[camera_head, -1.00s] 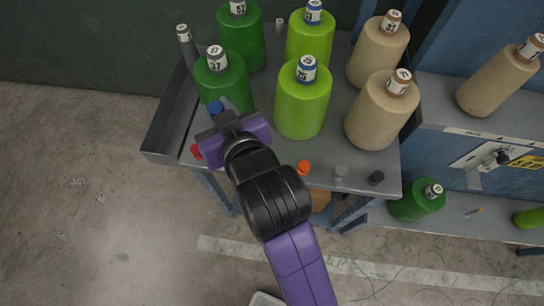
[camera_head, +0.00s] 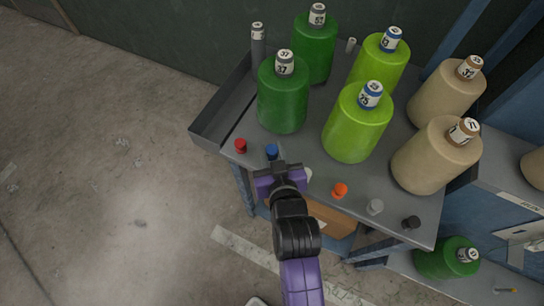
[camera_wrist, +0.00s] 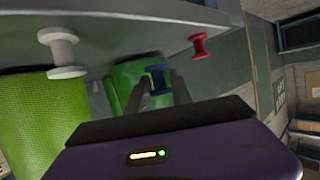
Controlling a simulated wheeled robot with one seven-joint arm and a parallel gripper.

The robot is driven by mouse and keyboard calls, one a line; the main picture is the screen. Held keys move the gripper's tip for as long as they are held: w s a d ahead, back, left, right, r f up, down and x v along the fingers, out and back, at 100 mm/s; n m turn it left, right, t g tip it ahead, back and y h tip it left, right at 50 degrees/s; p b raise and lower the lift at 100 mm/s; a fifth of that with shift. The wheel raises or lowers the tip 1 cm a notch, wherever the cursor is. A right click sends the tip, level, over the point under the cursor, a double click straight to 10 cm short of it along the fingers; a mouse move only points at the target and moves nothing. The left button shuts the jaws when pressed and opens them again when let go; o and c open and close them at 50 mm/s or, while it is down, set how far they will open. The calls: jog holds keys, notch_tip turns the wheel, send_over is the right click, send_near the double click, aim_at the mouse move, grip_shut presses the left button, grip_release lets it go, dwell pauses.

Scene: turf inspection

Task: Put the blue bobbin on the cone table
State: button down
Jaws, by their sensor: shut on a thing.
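The blue bobbin (camera_head: 272,151) is held between the jaws of my gripper (camera_head: 274,165), near the front edge of the grey cone table (camera_head: 310,142). The bobbin lies between the red bobbin (camera_head: 240,146) and a pale bobbin (camera_head: 308,174) that my gripper partly hides. In the wrist view the blue bobbin (camera_wrist: 158,79) shows between the fingertips (camera_wrist: 160,92), with green cones behind it. I cannot tell whether its base touches the table top.
Green, lime and tan cones (camera_head: 436,156) stand behind. Bare floor lies left of the table.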

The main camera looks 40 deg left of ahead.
aim_at(272, 159)
jog(key=shift+f, duration=1.95)
jog(key=shift+f, duration=0.1)
jog(key=c, duration=1.1)
grip_release()
jog(key=shift+r, duration=0.25)
jog(key=v, duration=1.2)
